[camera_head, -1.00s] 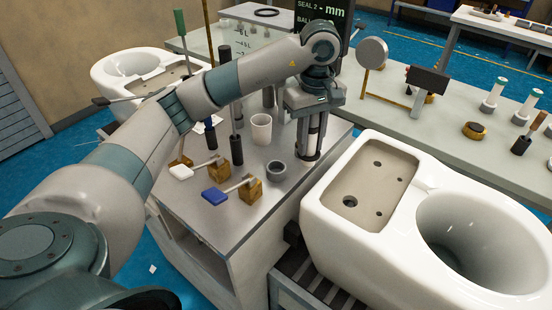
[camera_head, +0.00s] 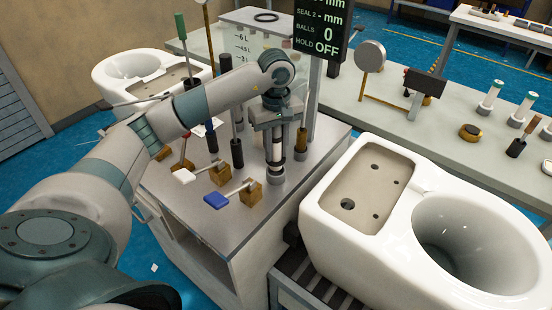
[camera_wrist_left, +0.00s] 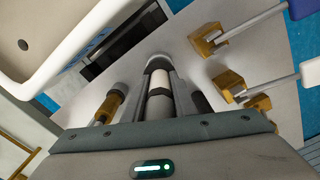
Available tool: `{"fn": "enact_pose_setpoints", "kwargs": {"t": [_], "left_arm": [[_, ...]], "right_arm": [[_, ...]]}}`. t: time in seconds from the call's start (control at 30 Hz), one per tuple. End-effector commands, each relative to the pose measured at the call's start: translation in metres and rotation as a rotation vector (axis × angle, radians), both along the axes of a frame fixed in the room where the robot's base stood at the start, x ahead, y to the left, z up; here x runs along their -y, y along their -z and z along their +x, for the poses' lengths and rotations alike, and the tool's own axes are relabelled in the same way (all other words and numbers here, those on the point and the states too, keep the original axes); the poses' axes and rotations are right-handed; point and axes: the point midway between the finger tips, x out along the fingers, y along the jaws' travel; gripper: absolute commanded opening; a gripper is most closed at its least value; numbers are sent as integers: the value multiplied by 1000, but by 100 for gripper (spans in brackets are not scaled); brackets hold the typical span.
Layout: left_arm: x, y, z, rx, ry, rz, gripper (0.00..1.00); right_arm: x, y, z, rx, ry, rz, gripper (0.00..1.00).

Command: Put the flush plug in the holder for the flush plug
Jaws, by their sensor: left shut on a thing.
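My left gripper (camera_head: 275,115) points down over the grey bench top. It is shut on the flush plug (camera_head: 276,150), an upright white cylinder with dark bands. The plug also shows in the left wrist view (camera_wrist_left: 158,92), between the fingers. Its lower end meets the round grey holder (camera_head: 277,174) on the bench. In the left wrist view the holder's pale rim (camera_wrist_left: 158,62) shows around the plug's far end. I cannot tell how deep the plug sits in it. My right gripper is not in view.
A white toilet (camera_head: 420,215) is at the right. A screen (camera_head: 322,25) reads HOLD OFF.

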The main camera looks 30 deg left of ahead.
Motion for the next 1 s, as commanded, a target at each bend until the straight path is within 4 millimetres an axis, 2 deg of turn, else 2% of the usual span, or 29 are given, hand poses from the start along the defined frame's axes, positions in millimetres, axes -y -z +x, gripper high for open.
{"fn": "enact_pose_setpoints", "kwargs": {"t": [0.17,0.5,0.93,0.97,1.0], "left_arm": [[1,5,0,-2,0,-1,0],[0,38,0,0,-1,0,0],[0,44,0,1,0,-1,0],[0,43,0,0,0,0,29],[0,42,0,0,0,0,39]], "right_arm": [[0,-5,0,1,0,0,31],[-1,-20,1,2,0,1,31],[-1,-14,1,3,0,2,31],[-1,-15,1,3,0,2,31],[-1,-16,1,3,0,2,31]]}}
